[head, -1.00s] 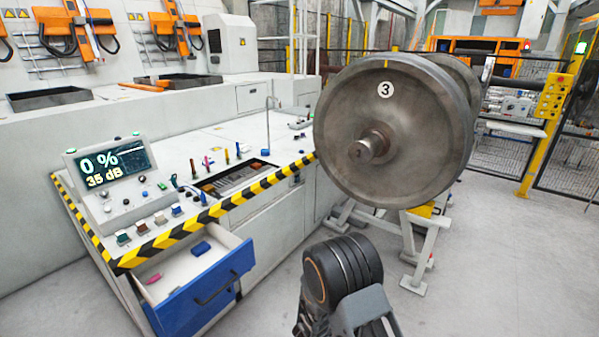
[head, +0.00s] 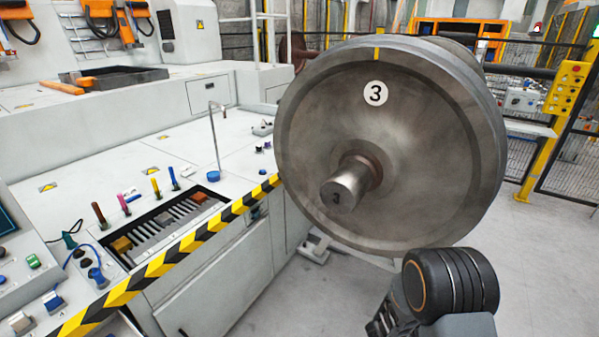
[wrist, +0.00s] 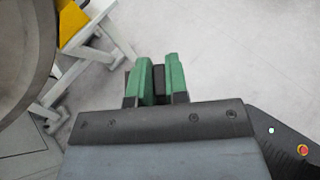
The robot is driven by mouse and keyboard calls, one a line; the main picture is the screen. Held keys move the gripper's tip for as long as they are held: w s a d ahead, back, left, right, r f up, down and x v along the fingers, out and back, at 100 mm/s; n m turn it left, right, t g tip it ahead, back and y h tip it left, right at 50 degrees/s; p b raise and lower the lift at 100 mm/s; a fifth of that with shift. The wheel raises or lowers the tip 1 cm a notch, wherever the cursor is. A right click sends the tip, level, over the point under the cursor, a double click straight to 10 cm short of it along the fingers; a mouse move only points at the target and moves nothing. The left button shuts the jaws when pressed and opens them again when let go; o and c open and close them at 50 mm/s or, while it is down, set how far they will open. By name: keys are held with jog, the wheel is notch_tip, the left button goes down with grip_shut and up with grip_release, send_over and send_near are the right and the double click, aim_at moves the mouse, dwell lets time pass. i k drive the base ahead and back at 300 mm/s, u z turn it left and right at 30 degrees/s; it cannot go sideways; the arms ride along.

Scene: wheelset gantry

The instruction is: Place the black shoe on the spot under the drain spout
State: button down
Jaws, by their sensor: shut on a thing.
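In the wrist view my gripper (wrist: 157,80) has its two green fingers closed on a small dark block (wrist: 159,84), which I take to be the black shoe. Only a narrow strip of it shows between the fingers, so its full shape is hidden. Pale floor lies beyond the fingertips. In the head view my arm shows at the bottom right, but the fingers and the shoe cannot be made out. A thin grey hooked pipe (head: 214,140) stands upright on the white bench (head: 110,165); I cannot tell whether it is the drain spout. No marked spot is clear under it.
A large steel wheel (head: 300,150) marked 3, with a protruding axle end (head: 343,192), fills the middle. The bench has a striped front edge (head: 160,265), a slotted tray (head: 165,232) and several coloured tools. A yellow control post (head: 545,150) stands right. Floor at lower right is clear.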

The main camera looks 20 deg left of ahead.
aim_at(241, 188)
jog(key=u, duration=0.3)
jog(key=i, duration=0.9)
jog(key=u, duration=0.6)
